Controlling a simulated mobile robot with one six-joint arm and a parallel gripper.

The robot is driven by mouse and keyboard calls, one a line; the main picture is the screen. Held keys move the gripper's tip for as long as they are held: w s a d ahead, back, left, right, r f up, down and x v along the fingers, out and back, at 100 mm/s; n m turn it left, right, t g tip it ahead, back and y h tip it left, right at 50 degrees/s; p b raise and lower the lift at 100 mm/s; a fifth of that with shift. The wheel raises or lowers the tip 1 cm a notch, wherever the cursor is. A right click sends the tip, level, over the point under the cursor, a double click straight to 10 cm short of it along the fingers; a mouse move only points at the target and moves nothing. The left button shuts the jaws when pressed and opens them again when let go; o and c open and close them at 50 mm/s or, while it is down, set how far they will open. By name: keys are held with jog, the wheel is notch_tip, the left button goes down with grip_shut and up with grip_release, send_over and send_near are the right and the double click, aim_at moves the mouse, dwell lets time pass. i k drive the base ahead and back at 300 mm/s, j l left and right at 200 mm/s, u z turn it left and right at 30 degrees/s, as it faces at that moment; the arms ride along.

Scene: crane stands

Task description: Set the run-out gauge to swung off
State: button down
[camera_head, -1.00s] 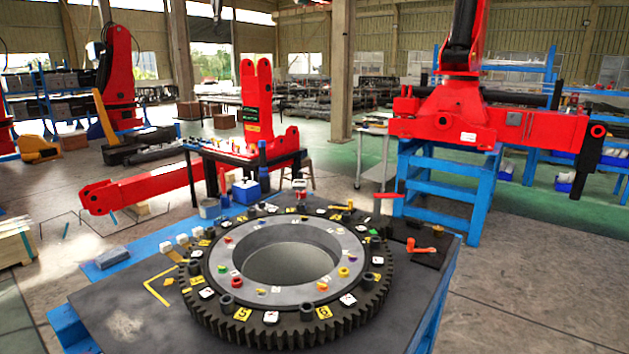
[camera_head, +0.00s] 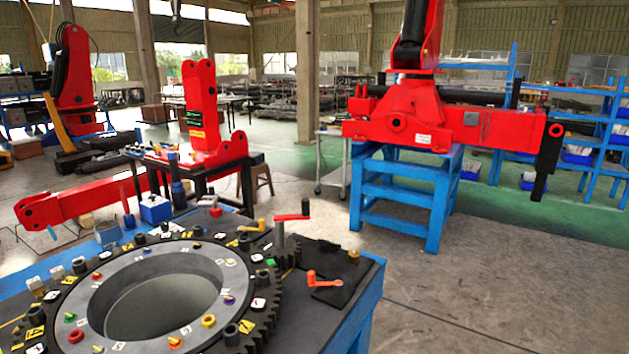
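A large black toothed ring (camera_head: 268,318) with a grey inner ring lies on the dark table top. I cannot tell for sure which part is the run-out gauge. An orange lever (camera_head: 325,280) sits on a black plate (camera_head: 338,294) to the right of the ring. It points to the right, with its upright end at the left. A red-handled crank (camera_head: 292,217) stands on a grey post beside the ring's far right edge. A small yellow lever (camera_head: 253,226) lies at the ring's far edge. My gripper is not in view.
The blue-edged table (camera_head: 366,306) ends just right of the black plate, with open floor (camera_head: 480,300) beyond. A red crane part (camera_head: 420,120) rests on a blue stand (camera_head: 430,205) behind. A grey trolley (camera_head: 333,165) and a stool (camera_head: 262,181) stand further back.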

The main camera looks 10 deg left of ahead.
aim_at(206, 202)
jog(key=i+l, duration=0.3)
jog(key=i, duration=0.15)
jog(key=i+l+z, duration=0.1)
jog(key=i+l, duration=0.25)
jog(key=i+l+z, duration=0.1)
jog(key=i+l, duration=0.2)
jog(key=i, duration=0.25)
jog(key=i+l, duration=0.2)
jog(key=i, duration=0.3)
jog(key=i+l+z, duration=0.1)
jog(key=i+l, duration=0.2)
jog(key=i, duration=0.15)
jog(key=i+l, duration=0.2)
jog(key=i, duration=0.3)
jog(key=i+j+u, duration=0.25)
jog(key=u, duration=0.2)
jog(key=i+j+u, duration=0.3)
jog(key=u, duration=0.2)
jog(key=i+j+u, duration=0.15)
jog(key=i+u, duration=0.15)
jog(key=u, duration=0.15)
jog(key=i+u, duration=0.3)
jog(key=u, duration=0.2)
jog(key=i+l+u, duration=0.15)
jog(key=i+u, duration=0.3)
jog(key=i+l+u, duration=0.2)
jog(key=u, duration=0.25)
jog(key=i+j+u, duration=0.3)
jog(key=i+j, duration=0.4)
